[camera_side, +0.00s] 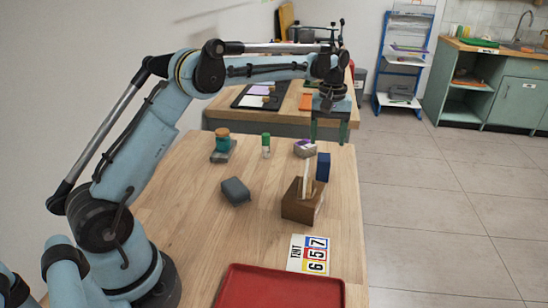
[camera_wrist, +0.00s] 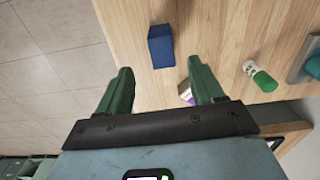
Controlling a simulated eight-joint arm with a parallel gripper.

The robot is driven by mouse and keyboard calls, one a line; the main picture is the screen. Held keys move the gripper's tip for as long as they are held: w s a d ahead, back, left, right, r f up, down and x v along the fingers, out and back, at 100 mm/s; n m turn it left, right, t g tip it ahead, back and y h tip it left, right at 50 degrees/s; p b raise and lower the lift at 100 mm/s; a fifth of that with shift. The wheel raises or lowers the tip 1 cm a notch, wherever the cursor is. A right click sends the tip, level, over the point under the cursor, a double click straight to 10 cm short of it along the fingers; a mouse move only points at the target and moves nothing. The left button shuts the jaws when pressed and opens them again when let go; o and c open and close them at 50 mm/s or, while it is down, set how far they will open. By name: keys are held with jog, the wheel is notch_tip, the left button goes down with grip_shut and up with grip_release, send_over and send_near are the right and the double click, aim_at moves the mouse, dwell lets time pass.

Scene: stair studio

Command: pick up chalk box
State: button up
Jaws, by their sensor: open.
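A small white and purple box (camera_side: 304,148), which looks like the chalk box, lies near the far edge of the wooden table. In the wrist view the box (camera_wrist: 184,91) shows between my fingers, close to the right one, partly hidden by it. My gripper (camera_side: 330,132) points down at the table's far end, just right of and beyond the box in the side view. Its green fingers are apart with nothing held, as the wrist view of my gripper (camera_wrist: 162,85) shows. I cannot tell its exact height above the box.
A blue block (camera_side: 323,167) stands near the box, beside a brown wooden holder (camera_side: 298,207). A red tray (camera_side: 280,288) and number card (camera_side: 309,254) lie at the front.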

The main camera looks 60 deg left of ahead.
aim_at(324, 157)
notch_tip(324, 157, down, 10)
jog(key=shift+a+r, duration=0.1)
jog(key=shift+a, duration=0.05)
dwell(0.4)
jog(key=c, duration=1.1)
